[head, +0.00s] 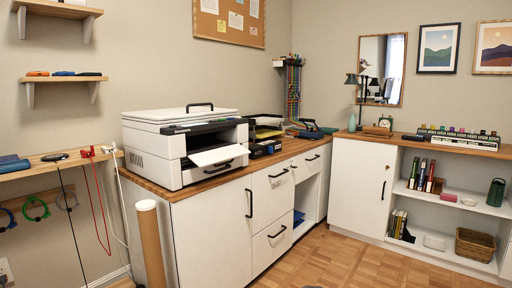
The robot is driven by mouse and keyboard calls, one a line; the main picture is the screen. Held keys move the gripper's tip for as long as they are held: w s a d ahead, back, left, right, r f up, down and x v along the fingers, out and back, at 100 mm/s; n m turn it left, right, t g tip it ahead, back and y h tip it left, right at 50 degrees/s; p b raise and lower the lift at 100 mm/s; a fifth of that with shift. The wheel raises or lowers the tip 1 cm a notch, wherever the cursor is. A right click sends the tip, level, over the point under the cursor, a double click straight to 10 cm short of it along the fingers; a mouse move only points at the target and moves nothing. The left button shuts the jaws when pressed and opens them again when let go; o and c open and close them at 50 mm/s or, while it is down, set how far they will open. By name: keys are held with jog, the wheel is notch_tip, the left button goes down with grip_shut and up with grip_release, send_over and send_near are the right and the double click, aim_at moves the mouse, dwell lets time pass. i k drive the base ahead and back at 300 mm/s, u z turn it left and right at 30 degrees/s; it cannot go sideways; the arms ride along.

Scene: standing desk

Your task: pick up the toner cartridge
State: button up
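I cannot tell for certain which thing is the toner cartridge. A dark elongated object (309,129) lies on the wooden counter right of the printer, near the corner; it is too small to identify. A blue object (13,164) lies on the wooden desk at the left edge. Small orange (37,73), blue (63,73) and dark (88,74) items sit on the lower wall shelf. My gripper is not in view.
A white printer (186,145) with paper in its output stands on the counter, with black trays (265,135) beside it. White cabinets (215,225) are below. A cardboard tube (150,245) stands in front at the left. The wooden floor (345,262) is clear at centre right.

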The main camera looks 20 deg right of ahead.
aim_at(261, 149)
jog(key=z, duration=0.4)
jog(key=i, duration=2.3)
jog(key=z, duration=0.5)
